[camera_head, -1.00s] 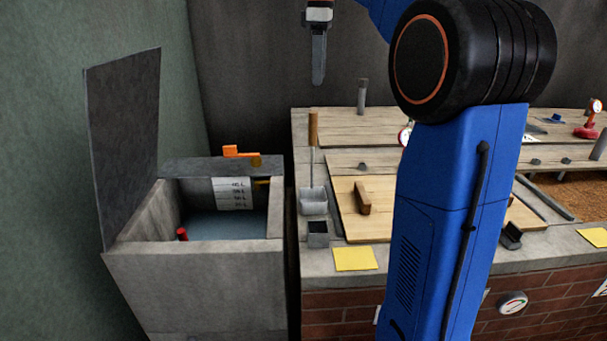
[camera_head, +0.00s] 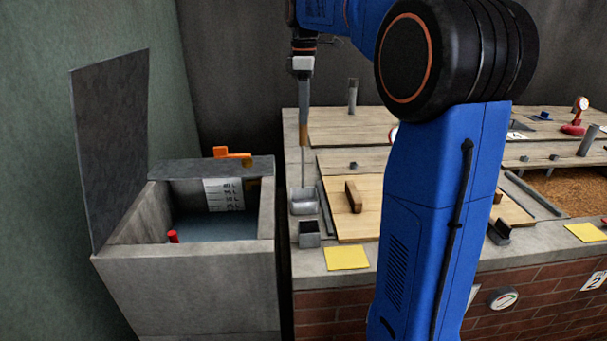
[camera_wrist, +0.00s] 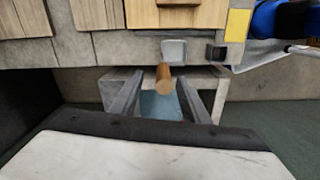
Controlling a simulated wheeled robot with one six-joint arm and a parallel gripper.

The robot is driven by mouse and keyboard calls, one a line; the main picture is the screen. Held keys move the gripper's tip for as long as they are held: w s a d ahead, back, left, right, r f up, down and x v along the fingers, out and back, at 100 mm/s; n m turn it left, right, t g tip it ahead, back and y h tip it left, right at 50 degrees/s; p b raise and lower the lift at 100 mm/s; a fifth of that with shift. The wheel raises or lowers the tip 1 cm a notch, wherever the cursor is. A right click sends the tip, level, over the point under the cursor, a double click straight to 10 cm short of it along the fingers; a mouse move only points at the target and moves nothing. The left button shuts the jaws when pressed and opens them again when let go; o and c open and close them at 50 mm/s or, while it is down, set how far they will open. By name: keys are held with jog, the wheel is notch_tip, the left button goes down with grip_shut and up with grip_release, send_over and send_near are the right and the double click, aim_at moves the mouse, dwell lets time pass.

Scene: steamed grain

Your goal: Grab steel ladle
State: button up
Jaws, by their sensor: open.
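The steel ladle stands upright on the left edge of the brick counter. The fingers are apart, with visible room on both sides of the handle. Whether either finger touches it is unclear.
A concrete tank (camera_head: 187,285) with water and a raised lid (camera_head: 110,150) stands left of the counter. A small dark square cup (camera_head: 309,236) and a yellow card (camera_head: 346,258) lie near the ladle. A wooden board (camera_head: 350,200) with a block handle is to its right.

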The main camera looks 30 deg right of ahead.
aim_at(303, 143)
jog(key=shift+s+a+f, duration=0.1)
jog(key=shift+a+f, duration=0.05)
jog(key=shift+f, duration=1.3)
jog(key=shift+s+a+f, duration=0.1)
jog(key=shift+f, duration=1.35)
grip_shut()
